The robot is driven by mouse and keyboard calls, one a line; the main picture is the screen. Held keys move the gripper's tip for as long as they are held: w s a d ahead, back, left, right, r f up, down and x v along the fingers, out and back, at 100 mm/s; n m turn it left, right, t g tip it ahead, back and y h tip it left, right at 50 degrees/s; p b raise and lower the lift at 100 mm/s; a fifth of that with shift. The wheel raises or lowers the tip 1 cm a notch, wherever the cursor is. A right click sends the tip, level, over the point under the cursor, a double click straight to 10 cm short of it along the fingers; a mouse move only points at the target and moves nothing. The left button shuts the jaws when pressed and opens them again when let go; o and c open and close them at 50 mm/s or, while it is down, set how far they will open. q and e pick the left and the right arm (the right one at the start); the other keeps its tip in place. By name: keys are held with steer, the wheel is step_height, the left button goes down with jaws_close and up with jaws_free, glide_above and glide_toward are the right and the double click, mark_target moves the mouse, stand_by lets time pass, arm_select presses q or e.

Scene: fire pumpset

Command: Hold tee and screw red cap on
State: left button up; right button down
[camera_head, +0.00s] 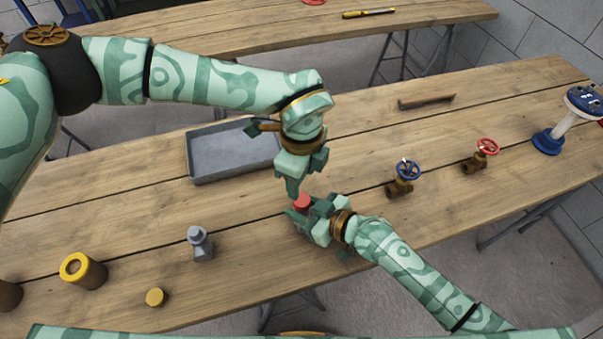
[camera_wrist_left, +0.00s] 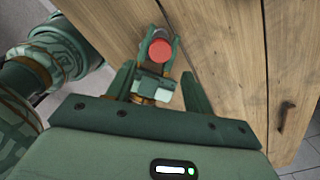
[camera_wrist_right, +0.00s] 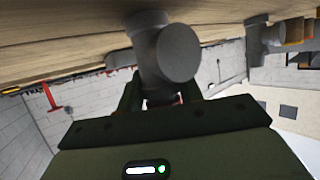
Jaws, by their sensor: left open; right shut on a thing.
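A grey tee (camera_wrist_right: 175,55) is held between the fingers of my right gripper (camera_head: 306,212), which is shut on it above the middle of the table. The red cap (camera_head: 302,200) shows at the top of the tee, and in the left wrist view (camera_wrist_left: 160,58) it lies between the right gripper's fingers with some grey tee behind it. I cannot tell how far it is threaded. My left gripper (camera_head: 304,180) is open and empty, pointing down just above the cap. The head view mostly hides the tee behind the right gripper.
A grey tray (camera_head: 230,165) stands behind left on the wooden table. A grey fitting (camera_head: 199,243), a yellow-topped pipe piece (camera_head: 82,270) and a brass cap (camera_head: 156,297) stand front left. Blue-wheel (camera_head: 405,176) and red-wheel (camera_head: 482,155) valves stand right.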

mark_target(301, 200)
arm_select(q)
steer(key=shift+f, duration=4)
steer(key=shift+c, duration=0.3)
steer(key=c, duration=0.9)
steer(key=m, duration=0.3)
steer(key=o, duration=1.1)
steer(key=shift+c, duration=0.2)
steer(key=shift+r, duration=0.1)
